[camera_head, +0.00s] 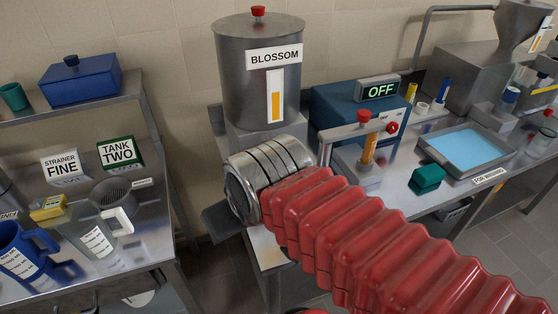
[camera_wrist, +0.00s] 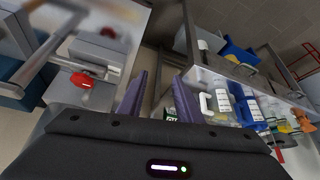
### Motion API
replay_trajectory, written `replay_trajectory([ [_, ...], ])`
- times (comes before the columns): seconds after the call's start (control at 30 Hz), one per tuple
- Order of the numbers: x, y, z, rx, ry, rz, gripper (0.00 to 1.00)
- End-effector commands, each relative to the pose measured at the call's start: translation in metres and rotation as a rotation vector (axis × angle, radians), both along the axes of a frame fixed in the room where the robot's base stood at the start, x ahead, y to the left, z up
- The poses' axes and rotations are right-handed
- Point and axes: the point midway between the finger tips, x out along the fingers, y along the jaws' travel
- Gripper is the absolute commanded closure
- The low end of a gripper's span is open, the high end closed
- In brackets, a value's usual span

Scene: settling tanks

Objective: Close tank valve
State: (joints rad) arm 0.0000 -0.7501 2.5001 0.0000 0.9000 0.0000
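The tank (camera_head: 262,75) labelled BLOSSOM is a grey metal cylinder with a red-knobbed lid and an amber level strip, standing on the back bench. No valve shows clearly on it in the head view; my red-sleeved arm and silver wrist cover the area below its front. In the wrist view a red handle (camera_wrist: 85,81) lies left of my gripper, next to a grey block; I cannot tell whether it is the tank valve. My gripper (camera_wrist: 158,88) has two purple fingers spread apart with nothing held between them. It is apart from the red handle. The head view hides the fingers.
A blue machine (camera_head: 335,105) marked OFF stands right of the tank. A tray of blue liquid (camera_head: 467,147) and a green block (camera_head: 428,178) lie farther right. The left bench holds a blue jug (camera_head: 22,255), a clear jug (camera_head: 95,235) and a TANK TWO sign (camera_head: 120,152).

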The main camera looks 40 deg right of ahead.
Motion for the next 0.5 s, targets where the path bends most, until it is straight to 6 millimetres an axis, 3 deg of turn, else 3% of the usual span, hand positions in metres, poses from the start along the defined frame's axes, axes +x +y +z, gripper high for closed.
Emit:
replay_trajectory([
  [0.27, 0.008, -0.005, 0.007, -0.004, 0.022, -0.012, 0.48],
  [0.5, 0.031, -0.029, 0.027, -0.01, 0.086, -0.051, 0.34],
])
